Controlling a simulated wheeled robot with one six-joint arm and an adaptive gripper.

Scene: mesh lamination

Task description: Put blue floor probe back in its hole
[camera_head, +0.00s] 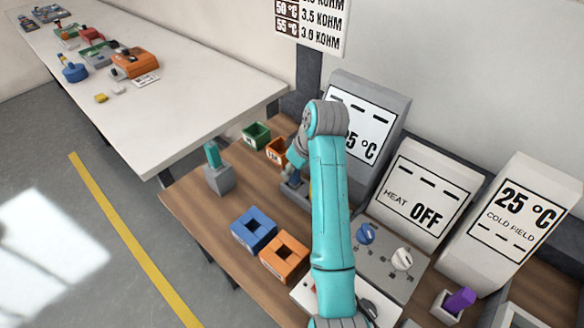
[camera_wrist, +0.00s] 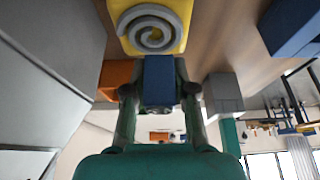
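My gripper (camera_wrist: 159,92) is shut on a blue block-shaped piece (camera_wrist: 159,76), which looks like the blue floor probe, with a finger on each side. In the head view, a small blue part (camera_head: 293,179) shows at my gripper beside the teal arm, which hides most of it. A yellow block with a grey spiral (camera_wrist: 150,30) lies just beyond the probe in the wrist view. A blue block with a square hole (camera_head: 250,231) sits on the wooden bench. I cannot tell which hole belongs to the probe, or whether its lower end touches anything.
An orange holed block (camera_head: 284,260) sits beside the blue one. A grey block with a teal probe (camera_head: 218,172) stands left. Green (camera_head: 256,136) and orange (camera_head: 276,151) bins are behind. Display panels (camera_head: 424,195), a knob panel (camera_head: 383,262) and a purple probe (camera_head: 460,300) are right.

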